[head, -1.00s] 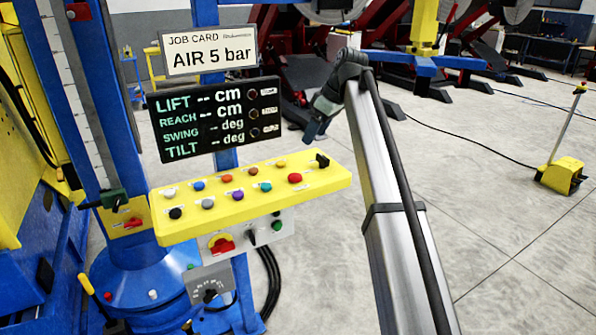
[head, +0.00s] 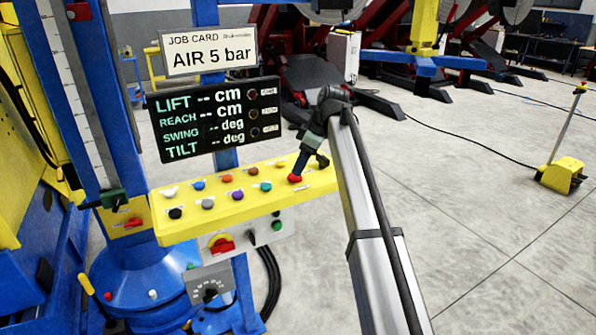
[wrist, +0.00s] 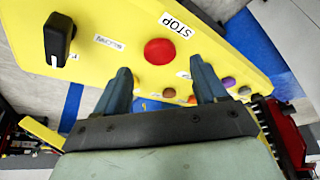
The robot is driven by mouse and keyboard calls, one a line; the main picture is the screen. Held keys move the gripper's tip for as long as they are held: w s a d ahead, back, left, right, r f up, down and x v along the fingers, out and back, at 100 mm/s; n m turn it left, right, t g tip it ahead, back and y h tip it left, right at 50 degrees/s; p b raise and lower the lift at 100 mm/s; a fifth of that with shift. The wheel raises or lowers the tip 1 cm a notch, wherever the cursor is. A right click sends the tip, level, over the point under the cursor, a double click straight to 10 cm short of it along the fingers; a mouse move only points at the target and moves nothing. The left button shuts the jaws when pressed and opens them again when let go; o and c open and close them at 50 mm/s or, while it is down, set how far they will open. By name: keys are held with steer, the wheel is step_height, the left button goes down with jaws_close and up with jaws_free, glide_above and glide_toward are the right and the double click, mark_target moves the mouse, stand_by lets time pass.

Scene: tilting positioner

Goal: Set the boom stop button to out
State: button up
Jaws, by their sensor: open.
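The red boom stop button (head: 294,178) sits near the right end of the yellow control panel (head: 240,213). In the wrist view the red button (wrist: 159,51) lies beside a label reading STOP (wrist: 176,25), ahead of and between my fingers. My gripper (head: 299,172) is over the button in the head view and partly covers it. In the wrist view my gripper (wrist: 164,82) is open and empty, its two fingers apart. Whether the fingertips touch the panel, I cannot tell.
A black selector knob (wrist: 59,38) stands on the panel near the button. Several coloured buttons, such as a teal one (head: 265,187), line the panel to the left. A dark display (head: 217,120) stands behind the panel. Open floor (head: 490,220) lies to the right.

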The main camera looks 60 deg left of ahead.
mark_target(295, 180)
steer(key=shift+x, duration=2)
steer(key=shift+c, duration=0.3)
jaws_close()
